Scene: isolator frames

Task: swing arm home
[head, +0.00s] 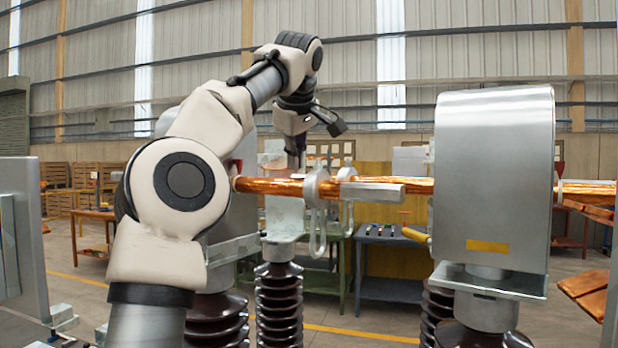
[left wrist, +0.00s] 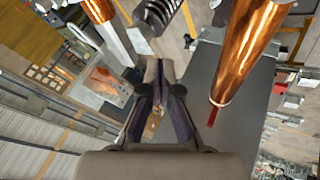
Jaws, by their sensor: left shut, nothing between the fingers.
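A copper arm (head: 270,186) lies roughly level between the left post and the grey metal housing (head: 492,180), passing a silver clamp with hanging loops (head: 318,190). My left gripper (head: 297,160) points down just above or behind the copper arm; its fingers are partly hidden. In the left wrist view the fingers (left wrist: 158,88) are shut and hold nothing. A copper bar (left wrist: 248,50) runs at the right there, apart from the fingers, and another copper piece (left wrist: 98,10) shows at the top left. My right gripper is not in view.
Brown ribbed insulators (head: 279,300) stand beneath the metal parts. A grey panel (head: 22,240) stands at the far left. Workbenches (head: 390,255) are behind, with open floor around them.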

